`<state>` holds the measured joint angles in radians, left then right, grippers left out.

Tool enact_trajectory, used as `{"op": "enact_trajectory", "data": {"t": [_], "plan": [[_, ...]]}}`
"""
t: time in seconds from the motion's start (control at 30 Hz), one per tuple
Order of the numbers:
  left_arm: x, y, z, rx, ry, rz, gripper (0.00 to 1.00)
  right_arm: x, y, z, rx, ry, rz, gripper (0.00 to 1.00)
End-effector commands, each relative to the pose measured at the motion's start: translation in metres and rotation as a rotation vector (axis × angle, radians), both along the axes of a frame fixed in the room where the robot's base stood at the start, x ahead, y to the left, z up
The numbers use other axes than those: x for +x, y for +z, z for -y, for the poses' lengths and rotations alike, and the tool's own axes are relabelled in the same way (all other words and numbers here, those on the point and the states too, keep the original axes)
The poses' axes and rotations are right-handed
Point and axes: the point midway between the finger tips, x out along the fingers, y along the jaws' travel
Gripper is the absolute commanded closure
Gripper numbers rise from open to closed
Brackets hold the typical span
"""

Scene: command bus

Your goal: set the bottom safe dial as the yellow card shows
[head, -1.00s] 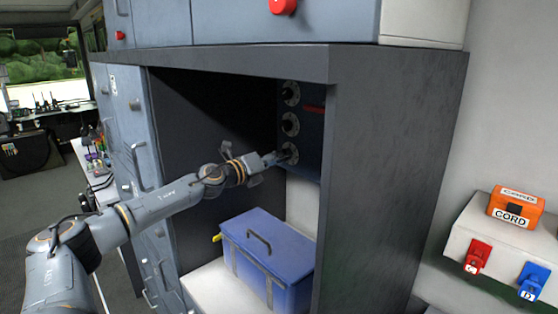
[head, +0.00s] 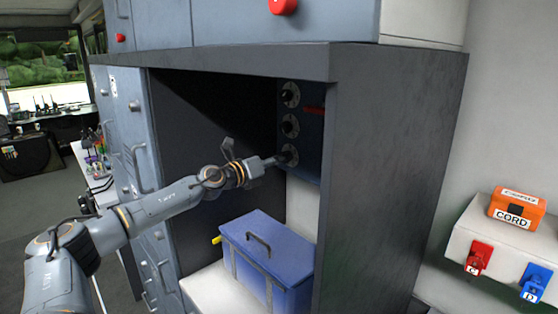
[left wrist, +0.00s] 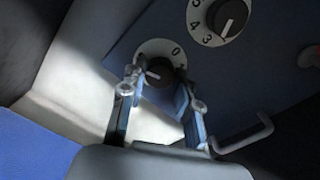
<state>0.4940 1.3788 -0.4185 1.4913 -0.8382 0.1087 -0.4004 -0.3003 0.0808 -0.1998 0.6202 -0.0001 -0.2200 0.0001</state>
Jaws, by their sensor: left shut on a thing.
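The safe panel (head: 313,140) inside the dark cabinet bears three dials in a column, each a black knob on a white numbered disc. My left gripper (head: 277,160) reaches the bottom dial (head: 292,153) from the left. In the left wrist view, its two fingers (left wrist: 160,80) are shut on the black knob of the bottom dial (left wrist: 158,47). A "0" shows at the disc's upper right; the knob's white mark points roughly left. The fingers hide other numbers. The middle dial (left wrist: 226,18) shows beside it, with numbers including 3 and 4. I see no yellow card. My right gripper is out of view.
A blue box (head: 265,258) with a dark handle stands on the white shelf below the panel. The cabinet's thick side wall (head: 390,180) stands to the right. A bent metal handle (left wrist: 245,135) is right of the fingers. An orange CORD box (head: 515,207) stands farther right.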

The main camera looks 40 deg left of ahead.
Motion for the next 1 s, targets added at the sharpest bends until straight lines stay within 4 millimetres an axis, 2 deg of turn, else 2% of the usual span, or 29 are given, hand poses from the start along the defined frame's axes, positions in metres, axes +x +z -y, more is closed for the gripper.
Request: {"op": "enact_trajectory", "data": {"t": [0.03,0.1,0.13,0.5,1.0], "plan": [[0.000,-0.005,0.002,0.000,-0.004,-0.008,0.63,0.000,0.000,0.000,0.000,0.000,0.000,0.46],[0.000,-0.004,0.002,-0.001,-0.004,-0.007,0.48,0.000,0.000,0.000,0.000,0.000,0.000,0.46],[0.000,-0.004,0.001,-0.001,-0.004,-0.007,0.46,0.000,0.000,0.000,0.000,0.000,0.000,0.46],[0.000,0.001,0.001,0.000,-0.002,-0.001,0.46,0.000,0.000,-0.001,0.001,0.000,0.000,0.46],[0.000,0.039,0.001,0.003,-0.003,0.003,0.46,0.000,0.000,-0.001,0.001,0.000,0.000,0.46]]}}
